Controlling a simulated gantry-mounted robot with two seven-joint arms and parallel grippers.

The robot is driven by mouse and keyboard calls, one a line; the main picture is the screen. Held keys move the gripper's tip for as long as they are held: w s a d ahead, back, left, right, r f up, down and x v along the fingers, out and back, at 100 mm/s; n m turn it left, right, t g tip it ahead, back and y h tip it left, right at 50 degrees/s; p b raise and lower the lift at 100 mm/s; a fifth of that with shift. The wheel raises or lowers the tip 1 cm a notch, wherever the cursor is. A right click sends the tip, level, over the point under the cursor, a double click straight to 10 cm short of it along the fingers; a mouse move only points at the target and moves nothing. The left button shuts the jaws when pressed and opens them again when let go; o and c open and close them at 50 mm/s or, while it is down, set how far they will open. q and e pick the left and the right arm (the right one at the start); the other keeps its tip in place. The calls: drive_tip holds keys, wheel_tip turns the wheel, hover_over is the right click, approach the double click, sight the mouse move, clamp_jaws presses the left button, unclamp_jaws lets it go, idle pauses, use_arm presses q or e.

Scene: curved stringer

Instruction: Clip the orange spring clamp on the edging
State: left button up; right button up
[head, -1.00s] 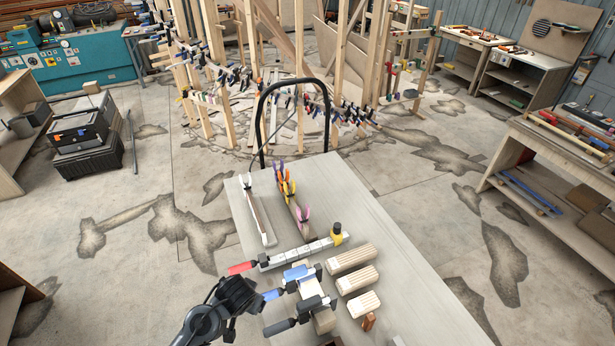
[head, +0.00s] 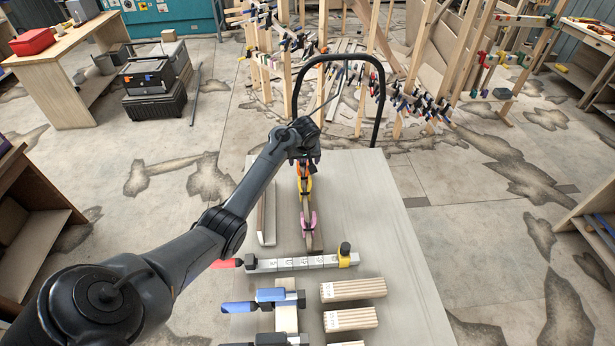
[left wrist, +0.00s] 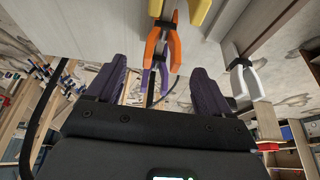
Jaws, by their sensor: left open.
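The orange spring clamp (head: 303,168) sits at the far end of a row of clamps on a narrow strip on the table, just below my left gripper (head: 304,152). It shows clearly in the left wrist view (left wrist: 163,44), ahead of the fingers. My left gripper (left wrist: 156,78) is open, and its two dark purple fingers stand apart. A purple clamp (left wrist: 154,79) shows in the gap between them; I see no contact. The edging is not clear; a curved row of many clamps (head: 415,108) runs along the wooden frame behind. My right gripper is out of view.
Yellow (head: 304,187) and pink (head: 308,221) clamps share the strip. A bar clamp (head: 300,263) and wood blocks (head: 352,289) lie nearer. A black hoop (head: 379,100) rises behind the table (head: 385,225).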

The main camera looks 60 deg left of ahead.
sight(304, 176)
use_arm(q)
drive_tip(key=shift+x, duration=3.65)
drive_tip(key=shift+s+a, duration=0.1)
drive_tip(key=shift+s, duration=0.05)
drive_tip(key=c, duration=1.3)
drive_tip(key=shift+o, duration=0.2)
drive_tip(key=shift+r, duration=0.1)
